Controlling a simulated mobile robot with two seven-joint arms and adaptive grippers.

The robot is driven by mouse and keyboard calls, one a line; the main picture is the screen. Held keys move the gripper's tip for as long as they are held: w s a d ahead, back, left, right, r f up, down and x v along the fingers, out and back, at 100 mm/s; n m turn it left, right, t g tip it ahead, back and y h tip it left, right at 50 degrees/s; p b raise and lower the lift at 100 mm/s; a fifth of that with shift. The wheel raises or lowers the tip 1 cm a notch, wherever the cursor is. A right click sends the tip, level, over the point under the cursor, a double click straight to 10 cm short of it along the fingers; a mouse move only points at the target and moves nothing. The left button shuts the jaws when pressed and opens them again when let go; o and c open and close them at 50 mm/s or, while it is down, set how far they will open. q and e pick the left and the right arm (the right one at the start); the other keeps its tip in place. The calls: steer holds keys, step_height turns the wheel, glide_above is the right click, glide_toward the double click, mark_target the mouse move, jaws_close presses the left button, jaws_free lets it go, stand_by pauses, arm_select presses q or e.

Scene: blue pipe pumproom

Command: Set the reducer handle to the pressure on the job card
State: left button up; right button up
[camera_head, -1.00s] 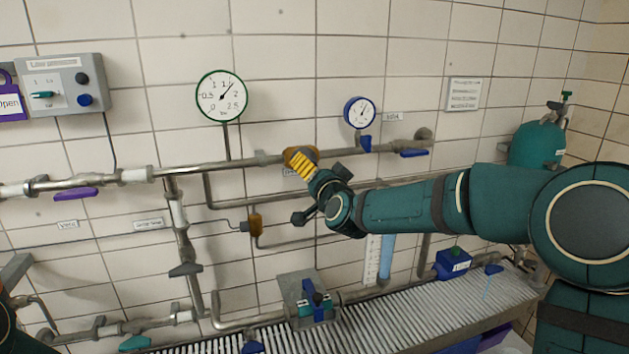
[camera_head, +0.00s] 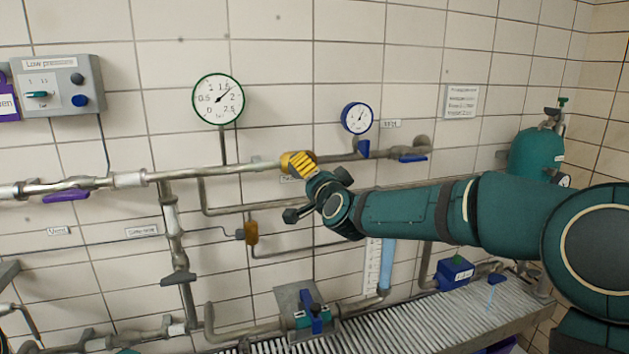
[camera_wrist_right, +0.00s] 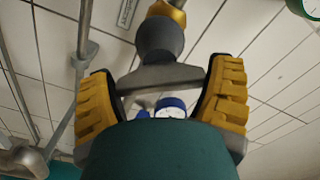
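My right gripper (camera_head: 301,163), with yellow ribbed fingertips, is at the brass reducer body (camera_head: 289,160) on the upper pipe. In the right wrist view its fingers (camera_wrist_right: 163,92) stand wide apart at the two ends of a grey handle bar (camera_wrist_right: 160,76). The bar ends appear to meet the dark finger pads, so it looks shut on the reducer handle. The green-rimmed gauge (camera_head: 218,99) on the pipe has its needle between 1.5 and 2. The white job card (camera_head: 461,102) is on the wall at right; its small text is unreadable. My left gripper is not in view.
A smaller blue-rimmed gauge (camera_head: 358,118) stands right of the reducer. A grey control box (camera_head: 57,85) is at upper left. Pipes, a purple lever (camera_head: 66,195), a ribbed drain grate (camera_head: 400,318) and a green tank (camera_head: 537,152) surround the arm.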

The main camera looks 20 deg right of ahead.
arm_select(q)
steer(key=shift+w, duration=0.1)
arm_select(e)
steer(key=shift+s, duration=0.1)
steer(key=shift+s+a+f, duration=0.1)
steer(key=shift+s+f, duration=0.05)
steer(key=shift+f, duration=0.1)
steer(key=s, duration=1.1)
steer(key=shift+s+d+r, duration=0.2)
steer(key=shift+d, duration=0.1)
steer(key=shift+c, duration=0.3)
stand_by(1.1)
